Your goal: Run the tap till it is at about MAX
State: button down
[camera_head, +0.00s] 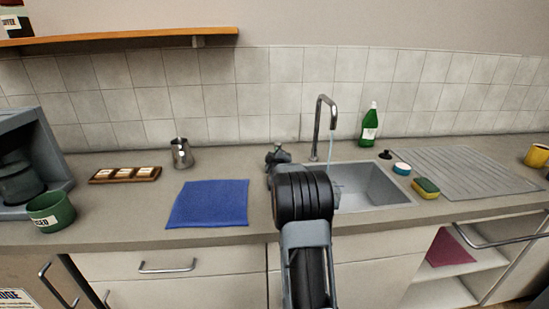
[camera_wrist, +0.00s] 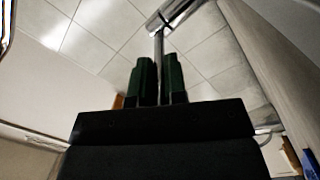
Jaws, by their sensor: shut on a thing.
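The chrome tap (camera_head: 318,125) stands at the back of the sink (camera_head: 376,185), with a curved spout. A thin pale stream of water (camera_head: 333,150) falls from the spout into the sink. My gripper (camera_head: 278,154) is low beside the tap's base, on its left. In the wrist view my gripper (camera_wrist: 160,82) is shut, with the tap (camera_wrist: 158,48) rising between and beyond its dark green fingers. It seems shut on the tap's lever, which is mostly hidden. My arm covers the sink's left part. No MAX mark is readable.
A steel jug (camera_head: 181,153), a blue cloth (camera_head: 208,203) and a wooden tray (camera_head: 125,174) are left of my arm. A green bottle (camera_head: 369,126), a sponge (camera_head: 426,188), a small blue-and-white tub (camera_head: 402,168) and a ribbed drainboard (camera_head: 463,170) are to the right.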

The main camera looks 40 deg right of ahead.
jog(key=c, duration=1.2)
grip_release()
jog(key=shift+o, duration=0.2)
jog(key=b+v, duration=0.1)
jog(key=v, duration=1.2)
jog(key=shift+s+a+r, duration=0.1)
jog(key=shift+s+a, duration=0.1)
jog(key=shift+s, duration=0.15)
